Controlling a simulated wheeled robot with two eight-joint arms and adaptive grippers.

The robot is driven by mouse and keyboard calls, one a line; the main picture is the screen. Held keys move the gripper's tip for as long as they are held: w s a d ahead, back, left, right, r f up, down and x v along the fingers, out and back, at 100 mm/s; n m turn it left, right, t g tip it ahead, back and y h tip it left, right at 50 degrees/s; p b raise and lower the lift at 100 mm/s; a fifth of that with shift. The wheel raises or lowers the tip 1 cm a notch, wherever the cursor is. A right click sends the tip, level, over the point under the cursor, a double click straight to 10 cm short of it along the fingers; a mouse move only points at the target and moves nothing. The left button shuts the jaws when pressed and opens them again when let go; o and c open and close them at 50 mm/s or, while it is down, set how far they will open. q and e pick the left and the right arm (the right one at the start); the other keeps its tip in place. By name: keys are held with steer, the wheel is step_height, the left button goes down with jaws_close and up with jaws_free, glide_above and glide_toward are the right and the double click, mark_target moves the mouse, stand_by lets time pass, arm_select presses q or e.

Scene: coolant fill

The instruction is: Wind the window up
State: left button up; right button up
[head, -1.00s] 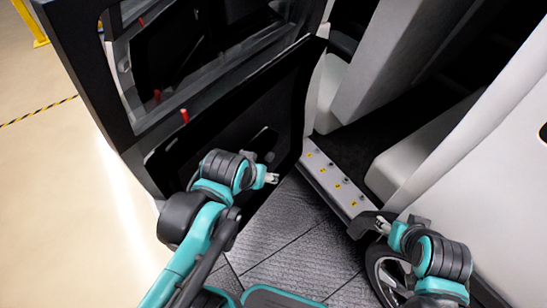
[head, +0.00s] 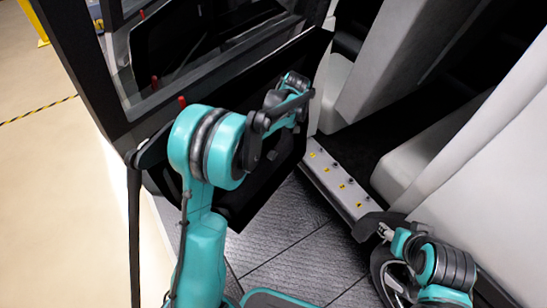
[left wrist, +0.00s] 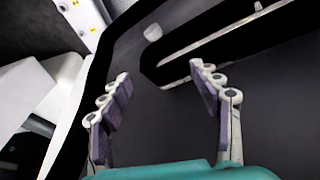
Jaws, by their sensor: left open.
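The open dark vehicle door (head: 120,112) stands at the left in the head view, with its window opening (head: 195,50) in the upper part. My left arm reaches across the door's inner panel; its gripper fingers cannot be made out in the head view. In the left wrist view my left gripper (left wrist: 160,72) is open and empty, facing the dark panel (left wrist: 170,110). A small pale knob (left wrist: 153,32) sits on the panel beyond the fingertips, apart from them. I cannot tell whether it belongs to the window crank. My right gripper (head: 384,231) is low at the right, too small to judge.
A dark recess with a light strip (left wrist: 225,37) lies at upper right in the left wrist view. A metal sill with yellow marks (head: 340,184) and pale seats (head: 420,160) are right of the door. Red pins (head: 182,102) stand on the door. Textured floor lies below.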

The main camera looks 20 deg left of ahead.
arm_select(q)
steer(key=n+b, duration=0.1)
steer(key=n, duration=0.1)
glide_toward(274, 153)
steer(key=w+a+f+n+b, duration=0.1)
steer(key=f, duration=0.2)
steer(key=w+a+f+g+b, duration=0.1)
steer(key=f, duration=0.3)
steer(key=a+f+n+y+b, duration=0.1)
steer(key=f+b, duration=0.1)
steer(key=f, duration=0.1)
steer(key=shift+w+f+n+g, duration=0.3)
steer(key=shift+w+f+g, duration=0.1)
steer(key=c, duration=1.2)
